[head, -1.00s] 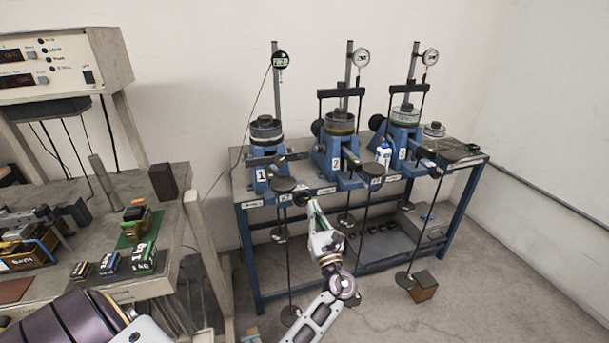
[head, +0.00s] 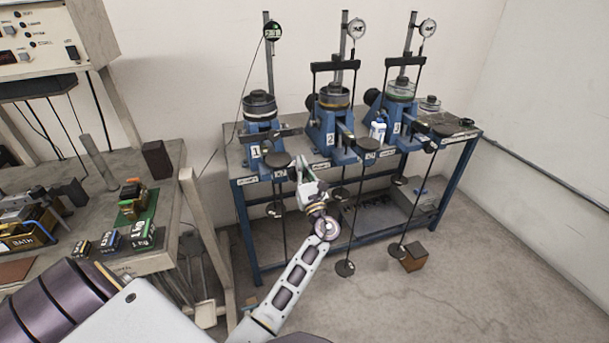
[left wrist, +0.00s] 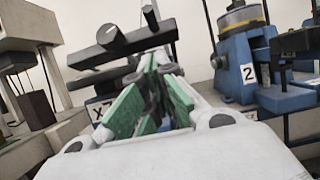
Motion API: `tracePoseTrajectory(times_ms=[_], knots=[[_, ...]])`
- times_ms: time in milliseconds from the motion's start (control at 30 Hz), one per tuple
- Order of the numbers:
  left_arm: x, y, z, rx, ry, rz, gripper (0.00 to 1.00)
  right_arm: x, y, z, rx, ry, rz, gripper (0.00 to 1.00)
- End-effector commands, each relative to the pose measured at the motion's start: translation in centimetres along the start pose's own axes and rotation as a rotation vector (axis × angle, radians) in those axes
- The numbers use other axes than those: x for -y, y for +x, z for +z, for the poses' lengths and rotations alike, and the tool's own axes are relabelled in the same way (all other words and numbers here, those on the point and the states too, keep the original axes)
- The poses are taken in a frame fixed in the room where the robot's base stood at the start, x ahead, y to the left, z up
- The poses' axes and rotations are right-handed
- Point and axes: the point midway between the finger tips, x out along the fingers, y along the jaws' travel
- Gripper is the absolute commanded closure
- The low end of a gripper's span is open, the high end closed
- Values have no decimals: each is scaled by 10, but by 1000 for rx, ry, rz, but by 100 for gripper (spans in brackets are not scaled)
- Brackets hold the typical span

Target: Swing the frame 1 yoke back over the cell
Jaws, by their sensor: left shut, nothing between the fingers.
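Frame 1 is the leftmost blue lever frame, labelled 1 (head: 255,151). Its cell (head: 259,105) stands on top, with nothing across it. The frame 1 yoke is a dark crossbar (head: 268,134) lying low in front of the cell. In the left wrist view, a dark bar with a round cylinder (left wrist: 112,37), seemingly that yoke, is just beyond the fingers. My left gripper (head: 298,166) is shut and empty, in front of frame 1 and right of its round hanger plate (head: 277,160). Its green-padded fingers show in the left wrist view (left wrist: 157,70). My right gripper is not in view.
Frame 2 (head: 330,138) and frame 3 (head: 398,127) stand to the right, yokes upright over their cells. A white-blue bottle (head: 378,130) stands between them. Hanger rods hang in front of the blue bench. A side table (head: 170,155) with blocks is at left.

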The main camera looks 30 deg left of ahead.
Motion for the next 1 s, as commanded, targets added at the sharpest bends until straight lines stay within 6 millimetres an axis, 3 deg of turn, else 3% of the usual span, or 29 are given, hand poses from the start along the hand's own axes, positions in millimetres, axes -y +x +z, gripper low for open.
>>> tracePoseTrajectory(times_ms=[267, 433, 600, 1000], knots=[[0, 34, 9, 0, -2, 1, 100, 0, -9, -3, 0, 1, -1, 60], [0, 47, 22, 0, -1, 1, 100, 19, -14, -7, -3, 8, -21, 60], [0, 53, 28, 0, 0, 1, 100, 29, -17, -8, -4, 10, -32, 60], [0, 54, 28, 0, 0, 0, 100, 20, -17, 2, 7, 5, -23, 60]])
